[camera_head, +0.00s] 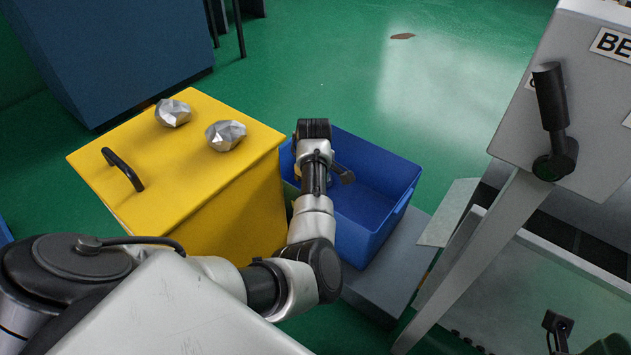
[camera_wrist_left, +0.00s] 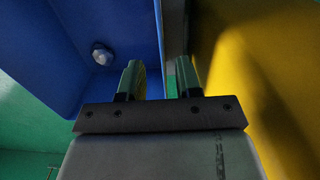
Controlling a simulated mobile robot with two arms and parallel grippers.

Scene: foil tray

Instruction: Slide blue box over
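The blue box (camera_head: 378,188) is an open-topped bin on a low grey platform, right of the yellow cabinet. My left arm reaches over its left side; the left gripper's fingertips are hidden beneath the wrist in the head view. In the left wrist view, my left gripper (camera_wrist_left: 160,78) points down with its two fingers apart, near the box's side wall. The blue box (camera_wrist_left: 115,20) fills the upper left there, and a wall edge appears between the fingers. Contact cannot be told. A silver foil lump (camera_wrist_left: 102,53) shows inside the box. My right gripper is not in view.
The yellow cabinet (camera_head: 160,170) stands close left of the box, with two foil lumps (camera_head: 226,135) on top and a black handle. A grey machine (camera_head: 600,90) with a black lever stands right.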

